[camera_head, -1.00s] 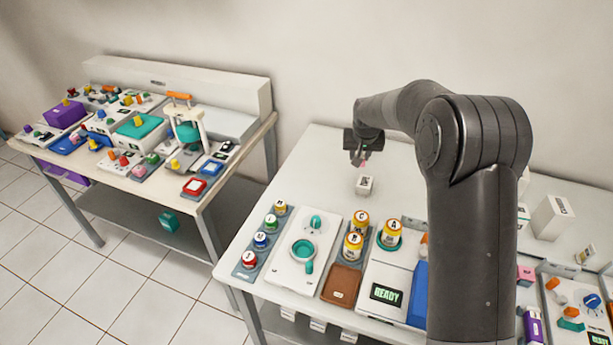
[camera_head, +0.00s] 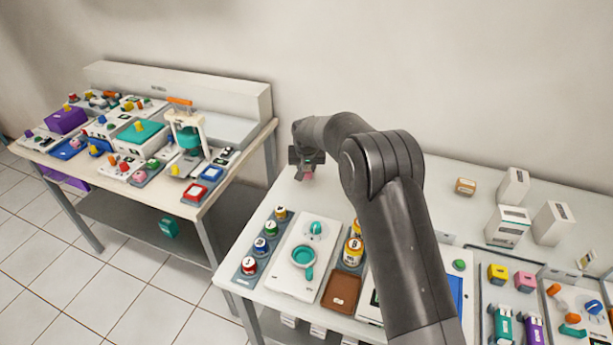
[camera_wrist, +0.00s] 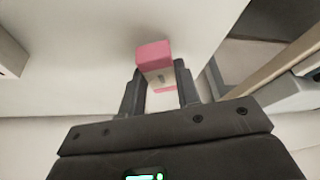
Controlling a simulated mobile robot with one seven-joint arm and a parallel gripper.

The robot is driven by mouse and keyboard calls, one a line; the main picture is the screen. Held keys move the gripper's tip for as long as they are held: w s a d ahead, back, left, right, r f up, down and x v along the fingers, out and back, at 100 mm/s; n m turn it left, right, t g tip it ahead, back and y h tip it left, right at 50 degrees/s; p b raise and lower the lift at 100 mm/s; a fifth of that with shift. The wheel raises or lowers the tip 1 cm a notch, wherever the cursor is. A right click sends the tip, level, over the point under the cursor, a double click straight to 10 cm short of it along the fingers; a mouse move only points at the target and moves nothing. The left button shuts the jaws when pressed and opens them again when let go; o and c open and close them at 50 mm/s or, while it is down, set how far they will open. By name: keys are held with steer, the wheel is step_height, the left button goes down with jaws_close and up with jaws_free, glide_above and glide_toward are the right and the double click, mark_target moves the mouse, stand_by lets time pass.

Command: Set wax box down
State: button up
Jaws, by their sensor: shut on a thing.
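In the wrist view, a small pink box (camera_wrist: 153,54) with a pale labelled face sits between the two fingers of my gripper (camera_wrist: 160,88). I take it for the wax box, though its label is too small to read. In the head view, my gripper (camera_head: 306,173) is shut on this box, and only a bit of pink shows at the fingertips. It is over the back left part of the white table. The head view does not clearly show whether the box touches the tabletop.
The tabletop (camera_head: 272,192) around my gripper is clear, with its left edge close by. A white unit with a teal ring (camera_head: 304,255) and a rack of small jars (camera_head: 262,243) stand in front. White boxes (camera_head: 508,226) stand at the right. Another table (camera_head: 190,212) is at the left.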

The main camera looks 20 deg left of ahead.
mark_target(307, 172)
steer(key=shift+f, duration=1.9)
steer(key=o, duration=1)
steer(key=shift+f, duration=0.1)
steer(key=shift+c, duration=0.2)
steer(key=v, duration=1.2)
